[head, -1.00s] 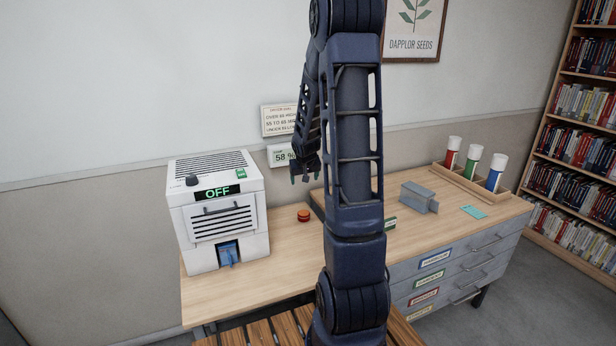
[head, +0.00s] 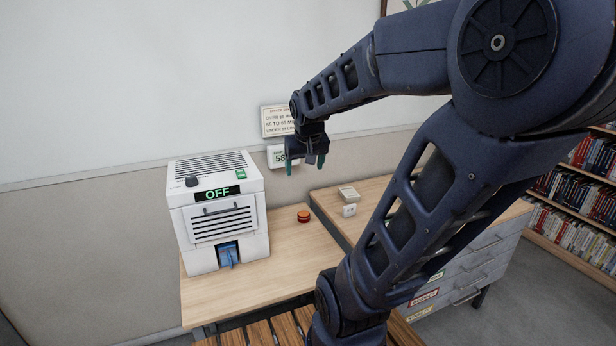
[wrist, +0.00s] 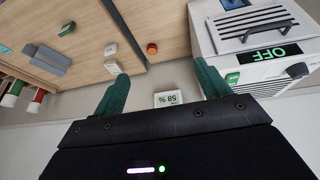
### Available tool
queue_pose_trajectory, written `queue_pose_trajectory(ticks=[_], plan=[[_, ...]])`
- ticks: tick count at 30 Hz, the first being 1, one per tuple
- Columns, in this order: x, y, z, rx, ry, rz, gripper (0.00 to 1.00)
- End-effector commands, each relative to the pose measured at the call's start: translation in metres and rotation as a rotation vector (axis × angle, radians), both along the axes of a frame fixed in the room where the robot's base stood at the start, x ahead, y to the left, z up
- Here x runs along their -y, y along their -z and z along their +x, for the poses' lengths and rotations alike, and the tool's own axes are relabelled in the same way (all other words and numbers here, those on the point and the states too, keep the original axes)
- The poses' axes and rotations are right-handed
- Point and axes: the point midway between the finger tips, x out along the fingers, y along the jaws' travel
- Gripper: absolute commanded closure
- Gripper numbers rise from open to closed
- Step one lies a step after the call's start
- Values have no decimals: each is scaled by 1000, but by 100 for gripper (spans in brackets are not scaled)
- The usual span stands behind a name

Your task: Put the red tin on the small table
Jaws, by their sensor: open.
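A red cylinder with a white end (wrist: 37,101), which looks like the red tin, stands in a rack at the left of the wrist view. My arm hides it in the head view. My gripper (head: 305,167) is open and empty, above the back of the tabletops and in front of the wall. In the wrist view its two green fingers (wrist: 160,78) are spread with nothing between them. A light wood table (head: 250,290) stands at the left; I cannot tell whether it is the small table.
A white machine reading OFF (head: 218,210) and a round red-orange button (head: 304,216) are on the left table. A drawer cabinet (head: 480,262) adjoins it at right, with small white boxes (head: 348,197) and a grey block (wrist: 42,60). A slatted wooden surface (head: 262,332) lies in front.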

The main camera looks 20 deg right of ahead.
Motion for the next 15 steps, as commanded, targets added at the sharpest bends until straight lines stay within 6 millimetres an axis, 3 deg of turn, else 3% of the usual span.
queue_pose_trajectory(ticks=[6, 10, 15], plan=[[-19, -13, -58, -10, -45, 34, 25], [-26, -15, -82, -18, -68, 49, 25], [-30, -15, -96, -25, -83, 59, 25]])
